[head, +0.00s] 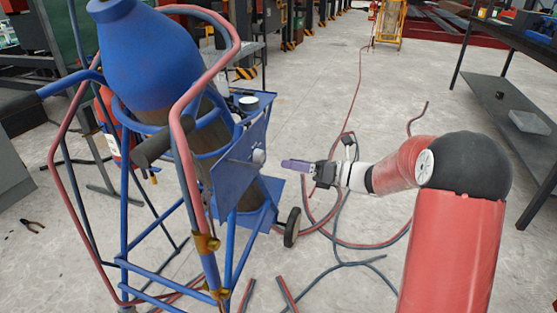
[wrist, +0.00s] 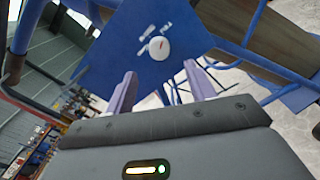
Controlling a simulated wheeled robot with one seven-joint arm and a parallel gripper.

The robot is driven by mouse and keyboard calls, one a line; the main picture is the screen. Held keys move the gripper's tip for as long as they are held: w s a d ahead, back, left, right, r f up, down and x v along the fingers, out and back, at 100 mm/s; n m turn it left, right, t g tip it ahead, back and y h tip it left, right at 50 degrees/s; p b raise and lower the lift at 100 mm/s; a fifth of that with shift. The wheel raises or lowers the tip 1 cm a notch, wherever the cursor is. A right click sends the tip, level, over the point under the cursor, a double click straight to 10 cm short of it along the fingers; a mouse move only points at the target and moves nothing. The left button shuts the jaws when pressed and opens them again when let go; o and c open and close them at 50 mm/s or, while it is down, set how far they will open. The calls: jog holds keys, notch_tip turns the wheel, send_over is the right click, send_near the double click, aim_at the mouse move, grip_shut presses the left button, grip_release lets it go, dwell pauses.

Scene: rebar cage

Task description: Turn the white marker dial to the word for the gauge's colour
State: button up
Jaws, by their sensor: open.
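The white marker dial (wrist: 159,48) is a round knob with a small red mark, on a blue plate (wrist: 125,55). In the wrist view the mark lies near the dial's middle; its exact direction is hard to tell. Small white words sit above and beside the dial, too small to read surely. In the head view the dial (head: 258,156) sits on the plate's face, left of my gripper (head: 297,165). My gripper is open, its two purple fingers (wrist: 160,84) apart, below the dial in the wrist view, empty and not touching it. I cannot make out a gauge surely.
The plate is on a blue trolley frame (head: 124,200) carrying a large blue cylinder (head: 150,50). Red and dark hoses lie on the floor. A dark metal table (head: 510,100) stands at right.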

aim_at(263, 158)
jog(key=x, duration=0.7)
jog(key=shift+w+a, duration=0.1)
jog(key=shift+a, duration=0.25)
jog(key=shift+c, duration=0.4)
jog(key=c, duration=0.9)
